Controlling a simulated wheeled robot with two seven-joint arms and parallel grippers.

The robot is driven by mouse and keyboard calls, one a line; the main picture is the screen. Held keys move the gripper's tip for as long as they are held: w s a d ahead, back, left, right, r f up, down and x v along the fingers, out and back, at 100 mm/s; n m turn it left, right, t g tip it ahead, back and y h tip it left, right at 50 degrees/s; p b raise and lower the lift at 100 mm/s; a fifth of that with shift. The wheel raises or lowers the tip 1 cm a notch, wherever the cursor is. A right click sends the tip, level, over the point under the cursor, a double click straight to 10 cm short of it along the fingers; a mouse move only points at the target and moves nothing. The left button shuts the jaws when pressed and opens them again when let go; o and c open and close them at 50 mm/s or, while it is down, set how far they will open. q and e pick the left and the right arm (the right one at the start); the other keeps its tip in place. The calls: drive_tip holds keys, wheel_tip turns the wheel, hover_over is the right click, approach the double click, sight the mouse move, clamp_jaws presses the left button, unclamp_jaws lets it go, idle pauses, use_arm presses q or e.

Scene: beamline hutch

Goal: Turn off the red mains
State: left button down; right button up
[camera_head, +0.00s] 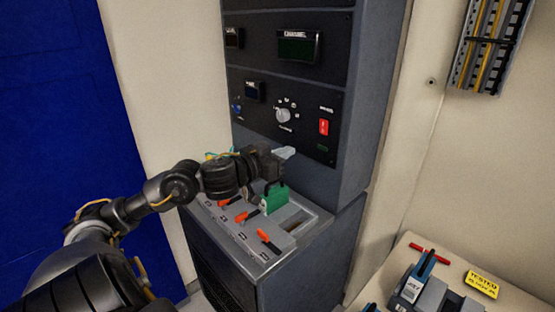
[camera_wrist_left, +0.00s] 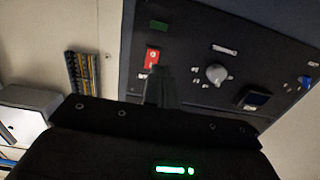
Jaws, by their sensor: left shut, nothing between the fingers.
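The red mains switch (camera_head: 323,127) is a small upright red rocker at the right of the rack's black panel, above a small dark green window (camera_head: 322,148). It also shows in the left wrist view (camera_wrist_left: 152,55), its edge partly covered by my fingers. My left gripper (camera_head: 290,152) is shut and empty, its tips in front of the panel, left of and below the switch in the head view. In the left wrist view the closed fingers (camera_wrist_left: 158,78) point toward the switch; I cannot tell if they touch it. My right gripper is not in view.
A white knob (camera_head: 283,116) is left of the switch. Below my gripper, a sloped ledge holds orange levers (camera_head: 269,241) and a green block with a dark handle (camera_head: 274,199). A bench with a yellow sign (camera_head: 483,286) and a blue-grey tool (camera_head: 418,278) stands lower right.

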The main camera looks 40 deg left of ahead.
use_arm(q)
drive_tip(key=shift+s+a, duration=0.15)
drive_tip(key=shift+s, duration=1)
drive_tip(key=shift+f, duration=0.1)
